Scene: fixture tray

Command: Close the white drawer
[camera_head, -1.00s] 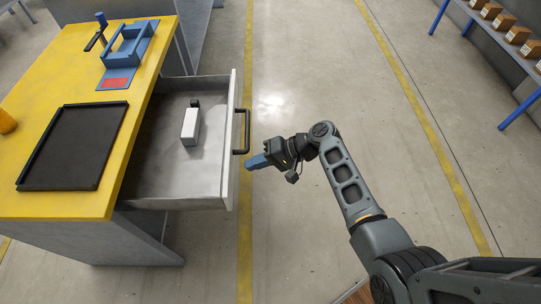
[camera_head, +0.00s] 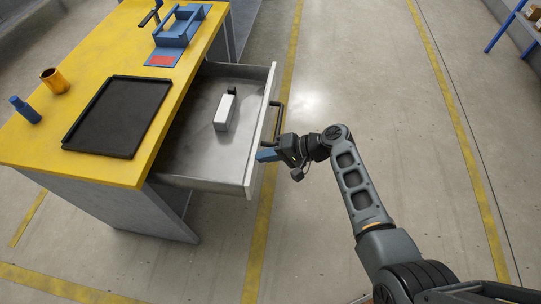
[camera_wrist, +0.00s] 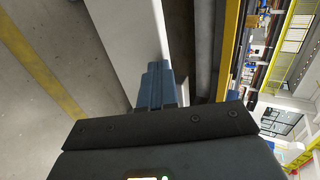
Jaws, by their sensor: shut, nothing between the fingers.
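The white drawer (camera_head: 263,130) stands pulled out from the yellow-topped workbench (camera_head: 62,142), with its dark bar handle (camera_head: 279,124) on the front. Inside the drawer lies a white block with a small black part (camera_head: 225,112). My gripper (camera_head: 262,156) is shut and empty, its blue fingers at the drawer front just below the handle in the head view. In the wrist view, the blue fingertips (camera_wrist: 156,72) are at the pale drawer front (camera_wrist: 128,38); whether they touch it I cannot tell.
On the bench are a black tray (camera_head: 118,115), a blue fixture (camera_head: 182,25), an orange cup (camera_head: 55,80) and a blue cylinder (camera_head: 25,110). A blue-legged shelf (camera_head: 505,28) stands at the far right.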

